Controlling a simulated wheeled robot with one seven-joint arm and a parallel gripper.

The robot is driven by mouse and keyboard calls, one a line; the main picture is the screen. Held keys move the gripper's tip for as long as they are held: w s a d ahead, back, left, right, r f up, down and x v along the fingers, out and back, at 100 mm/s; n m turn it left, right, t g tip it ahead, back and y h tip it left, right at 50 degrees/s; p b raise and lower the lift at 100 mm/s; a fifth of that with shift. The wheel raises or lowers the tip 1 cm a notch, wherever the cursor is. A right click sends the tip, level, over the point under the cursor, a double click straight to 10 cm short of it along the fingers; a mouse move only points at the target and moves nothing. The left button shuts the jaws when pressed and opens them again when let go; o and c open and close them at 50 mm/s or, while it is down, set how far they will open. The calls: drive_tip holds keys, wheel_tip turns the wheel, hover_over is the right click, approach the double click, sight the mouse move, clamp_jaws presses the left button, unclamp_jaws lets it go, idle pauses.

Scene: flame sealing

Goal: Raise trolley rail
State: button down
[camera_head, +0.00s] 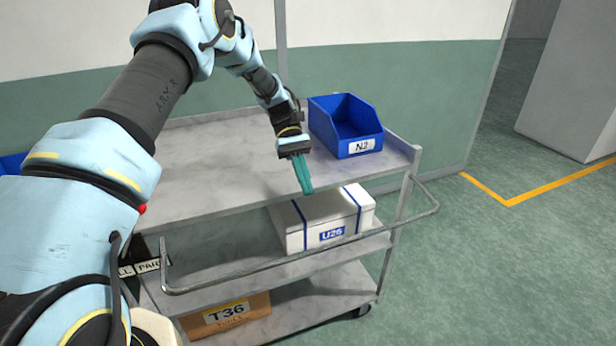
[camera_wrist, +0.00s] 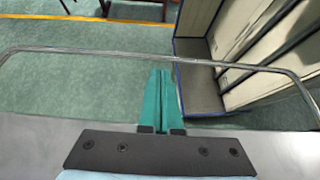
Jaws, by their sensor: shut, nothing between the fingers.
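The trolley rail (camera_head: 300,258) is a thin grey metal bar bent into a wide U. It sticks out from the front of the grey trolley (camera_head: 190,180), and its long bar shows below the top shelf's front edge. In the wrist view the rail (camera_wrist: 120,53) crosses beyond my fingertips, with its sides bending back towards me. My gripper (camera_head: 307,188) has teal fingers, shut and empty, pointing down near the top shelf's front edge. The fingers also show in the wrist view (camera_wrist: 159,80), apart from the rail as far as I can see. My arm hides the trolley's left end.
A blue bin labelled N2 (camera_head: 345,125) stands on the top shelf, right of my gripper. A white box labelled U26 (camera_head: 300,235) sits on the middle shelf. A cardboard box labelled T36 (camera_head: 235,315) is on the bottom shelf. Green floor (camera_head: 500,270) to the right is clear.

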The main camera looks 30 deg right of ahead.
wheel_tip(320, 180, up, 10)
drive_tip(key=w+b, duration=0.1)
drive_tip(key=b, duration=0.2)
drive_tip(key=shift+w+f, duration=0.15)
drive_tip(key=shift+w, duration=0.15)
drive_tip(key=shift+d, duration=0.1)
